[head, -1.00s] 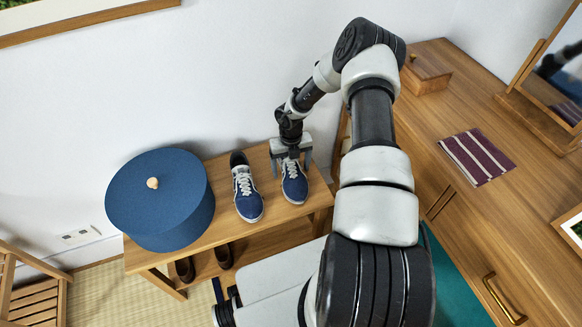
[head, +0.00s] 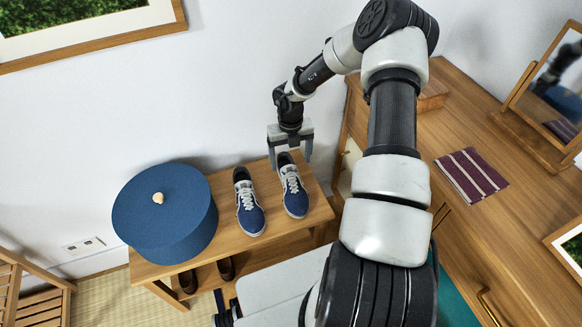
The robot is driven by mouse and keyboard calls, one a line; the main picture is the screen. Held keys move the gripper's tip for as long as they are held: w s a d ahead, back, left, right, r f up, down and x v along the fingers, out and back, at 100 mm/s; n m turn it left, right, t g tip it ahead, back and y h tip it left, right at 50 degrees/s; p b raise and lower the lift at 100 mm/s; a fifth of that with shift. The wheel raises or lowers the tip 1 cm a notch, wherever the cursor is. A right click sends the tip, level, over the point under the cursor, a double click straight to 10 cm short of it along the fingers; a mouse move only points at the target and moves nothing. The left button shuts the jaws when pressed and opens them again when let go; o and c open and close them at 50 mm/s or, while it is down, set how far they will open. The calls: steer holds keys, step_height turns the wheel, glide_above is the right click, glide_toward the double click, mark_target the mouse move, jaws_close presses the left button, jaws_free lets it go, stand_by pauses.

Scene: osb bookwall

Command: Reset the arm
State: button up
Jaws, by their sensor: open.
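My gripper (head: 290,155) is open and empty, fingers pointing down, at the heel end of the right blue shoe. It looks raised above the bench, near the wall. The right blue shoe (head: 294,192) and the left blue shoe (head: 249,207) stand side by side on the wooden bench (head: 228,245), toes toward the camera. My arm comes from the lower middle of the view, rises to the upper right and bends back down to the left. It hides part of the desk behind it.
A round blue box (head: 165,215) stands on the bench's left end. Brown shoes (head: 226,268) are on the lower shelf. The wooden desk (head: 470,125) on the right holds a striped cloth (head: 470,175), a mirror (head: 550,85) and a small wooden box (head: 433,94). A slatted chair (head: 35,295) is lower left.

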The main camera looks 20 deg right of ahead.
steer(key=shift+r+p, duration=0.35)
steer(key=shift+r, duration=1.55)
